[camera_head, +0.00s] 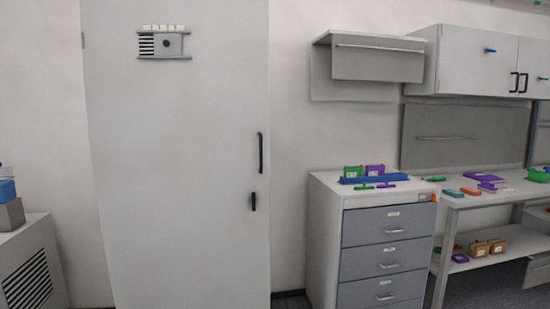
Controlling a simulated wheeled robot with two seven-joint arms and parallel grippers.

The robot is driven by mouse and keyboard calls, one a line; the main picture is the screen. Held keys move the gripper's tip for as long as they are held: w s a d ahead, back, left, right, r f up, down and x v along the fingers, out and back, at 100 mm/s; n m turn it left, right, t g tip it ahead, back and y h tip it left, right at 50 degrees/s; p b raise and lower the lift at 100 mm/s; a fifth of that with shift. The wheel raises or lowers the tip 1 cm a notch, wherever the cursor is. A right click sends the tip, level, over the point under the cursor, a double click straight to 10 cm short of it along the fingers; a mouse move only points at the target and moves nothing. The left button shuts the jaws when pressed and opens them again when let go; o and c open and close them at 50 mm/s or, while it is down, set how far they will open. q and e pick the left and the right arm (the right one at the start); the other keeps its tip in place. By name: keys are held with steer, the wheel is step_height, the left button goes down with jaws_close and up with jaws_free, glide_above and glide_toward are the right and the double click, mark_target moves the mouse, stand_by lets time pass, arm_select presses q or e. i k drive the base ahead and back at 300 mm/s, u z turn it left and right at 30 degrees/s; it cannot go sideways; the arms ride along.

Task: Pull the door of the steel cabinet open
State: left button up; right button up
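The tall, light grey steel cabinet fills the left-centre of the head view, and its door (180,150) faces me and looks shut. A black vertical handle (260,153) sits near the door's right edge. A shorter black handle or latch (253,201) is just below it. A hinge (83,40) shows at the upper left edge. Neither of my grippers is in view.
A drawer cabinet (326,230) with a blue tray (375,180) on top stands to the right, beside a workbench (490,199) with small coloured parts. Wall cupboards (465,62) hang above. A low vented unit (50,262) stands at left.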

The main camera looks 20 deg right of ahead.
mark_target(180, 146)
steer(key=z, duration=1.1)
steer(key=i, duration=1.35)
steer(key=u, duration=0.2)
